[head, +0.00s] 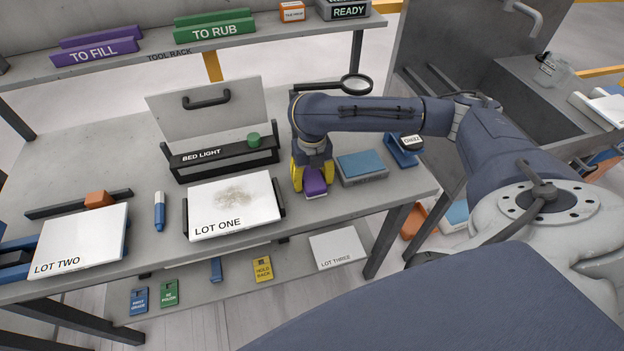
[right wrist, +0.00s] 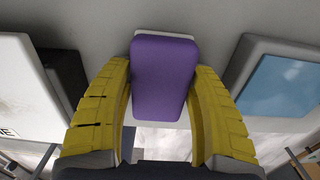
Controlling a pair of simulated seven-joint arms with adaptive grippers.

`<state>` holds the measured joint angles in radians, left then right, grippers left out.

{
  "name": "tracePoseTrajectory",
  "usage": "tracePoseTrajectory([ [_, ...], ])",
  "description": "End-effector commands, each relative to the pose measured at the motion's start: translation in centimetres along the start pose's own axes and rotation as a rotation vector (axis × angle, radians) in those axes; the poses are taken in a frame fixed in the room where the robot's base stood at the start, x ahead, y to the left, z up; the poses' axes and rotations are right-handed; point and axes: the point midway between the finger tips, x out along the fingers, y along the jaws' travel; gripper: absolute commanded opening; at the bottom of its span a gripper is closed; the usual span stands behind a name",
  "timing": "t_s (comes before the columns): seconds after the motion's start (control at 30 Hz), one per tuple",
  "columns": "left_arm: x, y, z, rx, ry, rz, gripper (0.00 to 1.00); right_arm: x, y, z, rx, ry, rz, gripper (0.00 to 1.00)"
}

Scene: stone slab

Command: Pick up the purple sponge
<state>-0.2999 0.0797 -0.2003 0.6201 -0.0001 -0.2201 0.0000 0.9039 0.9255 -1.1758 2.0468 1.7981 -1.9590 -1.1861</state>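The purple sponge (head: 315,187) lies on the grey table just right of the LOT ONE plate, with a pale underside. In the right wrist view the sponge (right wrist: 163,78) fills the middle, lengthwise between the fingers. My right gripper (head: 312,178) points down over it, its yellow fingers on either side. The right wrist view shows the fingertips (right wrist: 163,68) close along both long sides of the sponge; whether they press on it I cannot tell. The sponge looks to be at table level. My left gripper is not in view.
The LOT ONE plate (head: 234,205) stands close on the left, and a grey block with a blue top (head: 361,164) close on the right. The BED LIGHT box (head: 222,158) and a magnifier (head: 356,84) are behind. The table's front edge is near the sponge.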

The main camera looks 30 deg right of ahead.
Motion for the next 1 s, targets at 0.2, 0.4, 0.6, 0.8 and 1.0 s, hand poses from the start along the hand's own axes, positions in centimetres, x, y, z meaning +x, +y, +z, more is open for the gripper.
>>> tracePoseTrajectory([
  [0.2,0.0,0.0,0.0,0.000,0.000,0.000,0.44,0.0,0.0,0.0,0.000,0.000,0.000,0.32],
  [0.4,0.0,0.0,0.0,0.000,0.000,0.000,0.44,0.0,0.0,0.0,0.000,0.000,0.000,0.32],
  [0.6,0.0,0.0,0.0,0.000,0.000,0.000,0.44,-0.1,0.0,0.0,0.000,0.000,0.000,0.32],
  [0.8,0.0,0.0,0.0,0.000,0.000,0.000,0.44,-1.1,0.0,0.1,-0.001,-0.002,0.001,0.32],
  [1.0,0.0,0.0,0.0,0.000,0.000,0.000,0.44,-4.0,0.0,0.2,-0.001,-0.006,0.001,0.32],
])
